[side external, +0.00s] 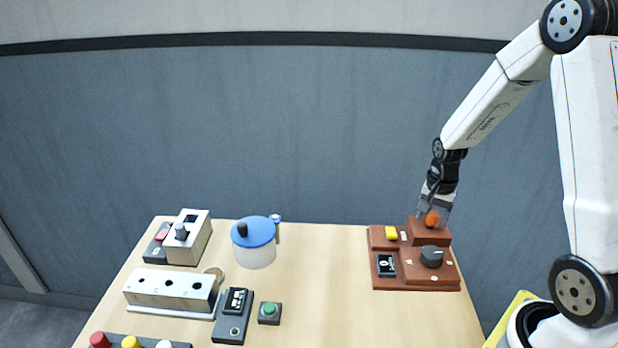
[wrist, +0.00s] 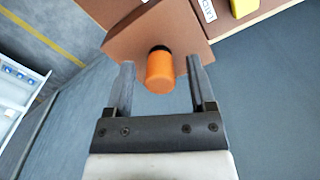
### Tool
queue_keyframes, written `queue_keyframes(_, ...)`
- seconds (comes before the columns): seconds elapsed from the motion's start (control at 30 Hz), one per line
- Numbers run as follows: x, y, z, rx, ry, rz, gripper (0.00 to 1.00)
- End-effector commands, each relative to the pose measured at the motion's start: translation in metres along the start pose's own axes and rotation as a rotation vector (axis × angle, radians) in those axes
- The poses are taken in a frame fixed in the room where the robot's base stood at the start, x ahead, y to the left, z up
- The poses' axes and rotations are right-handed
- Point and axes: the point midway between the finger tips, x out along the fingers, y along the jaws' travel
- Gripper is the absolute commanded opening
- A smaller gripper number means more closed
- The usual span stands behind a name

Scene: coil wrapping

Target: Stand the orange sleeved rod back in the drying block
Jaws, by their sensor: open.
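The orange sleeved rod shows as an orange cylinder (side external: 432,219) at the raised back part of a red-brown stepped block (side external: 416,284), on the right of the table. In the wrist view the orange sleeve (wrist: 160,73) has a dark band at its far end, against the brown surface. My gripper (wrist: 160,64) is open, with one finger on each side of the sleeve and a gap to both. In the side view my gripper (side external: 434,207) is low over the block. The rod's lower part is hidden. A pale block with dark holes (side external: 150,290) lies at the left; I cannot tell which block is the drying block.
The brown block carries a black knob (side external: 432,256), a yellow piece (side external: 391,233) and a small display (side external: 386,265). A blue-lidded pot (side external: 254,254), a beige box (side external: 190,243), a dark meter (side external: 233,316) and a green button (side external: 269,312) stand left. The table's middle is clear.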

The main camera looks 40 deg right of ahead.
Motion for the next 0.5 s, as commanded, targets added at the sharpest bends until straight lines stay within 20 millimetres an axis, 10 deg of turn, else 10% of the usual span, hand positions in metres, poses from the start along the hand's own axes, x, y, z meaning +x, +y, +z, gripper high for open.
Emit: queue_keyframes(0.5,-0.052,-0.003,0.000,0.000,0.004,-0.003,0.71)
